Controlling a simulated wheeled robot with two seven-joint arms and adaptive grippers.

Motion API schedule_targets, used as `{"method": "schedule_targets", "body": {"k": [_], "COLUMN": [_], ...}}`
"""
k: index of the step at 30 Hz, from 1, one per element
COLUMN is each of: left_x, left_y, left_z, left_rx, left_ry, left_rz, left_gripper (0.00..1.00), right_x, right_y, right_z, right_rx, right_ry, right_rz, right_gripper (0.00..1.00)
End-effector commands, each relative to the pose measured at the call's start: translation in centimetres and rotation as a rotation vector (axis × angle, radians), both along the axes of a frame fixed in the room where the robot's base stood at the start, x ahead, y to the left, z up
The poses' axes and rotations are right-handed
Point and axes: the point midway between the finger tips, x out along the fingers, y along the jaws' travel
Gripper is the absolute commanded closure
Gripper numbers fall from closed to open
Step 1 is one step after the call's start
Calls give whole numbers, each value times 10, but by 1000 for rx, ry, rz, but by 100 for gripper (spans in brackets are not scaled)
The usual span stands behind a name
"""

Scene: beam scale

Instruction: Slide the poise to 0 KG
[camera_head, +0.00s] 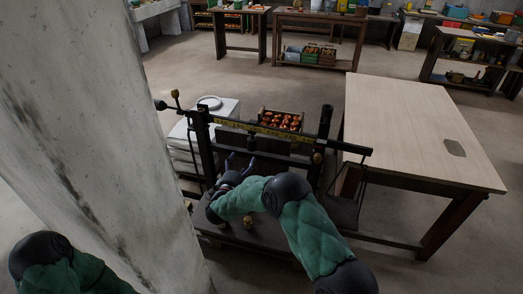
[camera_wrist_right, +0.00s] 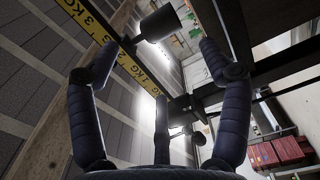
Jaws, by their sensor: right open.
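The beam scale has a yellow graduated strip (camera_head: 262,130) along its dark beam. In the right wrist view, the yellow strip (camera_wrist_right: 132,67) shows 3 KG and 1 KG marks. A dark cylinder (camera_wrist_right: 160,24), which looks like the poise, sits at the strip between those marks. My right gripper (camera_head: 240,164) is below the beam, fingers pointing up. In the right wrist view my right gripper (camera_wrist_right: 157,70) is open, fingers spread, with the cylinder beyond the fingertips; I see no contact. My left forearm shows at bottom left; its gripper is out of view.
A wooden table (camera_head: 415,120) stands right of the scale. A crate of red-orange items (camera_head: 281,120) is behind the beam. The scale's dark posts (camera_head: 324,122) flank my right gripper. A concrete pillar (camera_head: 95,130) fills the left. Open floor lies behind.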

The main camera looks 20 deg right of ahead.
Motion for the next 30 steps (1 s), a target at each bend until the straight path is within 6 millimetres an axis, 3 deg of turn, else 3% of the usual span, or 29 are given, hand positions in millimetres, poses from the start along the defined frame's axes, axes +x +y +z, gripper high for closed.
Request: {"method": "schedule_targets", "body": {"k": [18,30], "left_x": [0,0], "left_y": [0,0], "left_z": [-32,-35], "left_rx": [0,0], "left_ry": [0,0], "left_rz": [0,0], "left_gripper": [100,100], "right_x": [76,87], "right_y": [-52,-59], "right_z": [-2,0], "right_rx": [2,1], "right_ry": [-1,-1], "right_rz": [0,2], "right_gripper": [22,22]}}
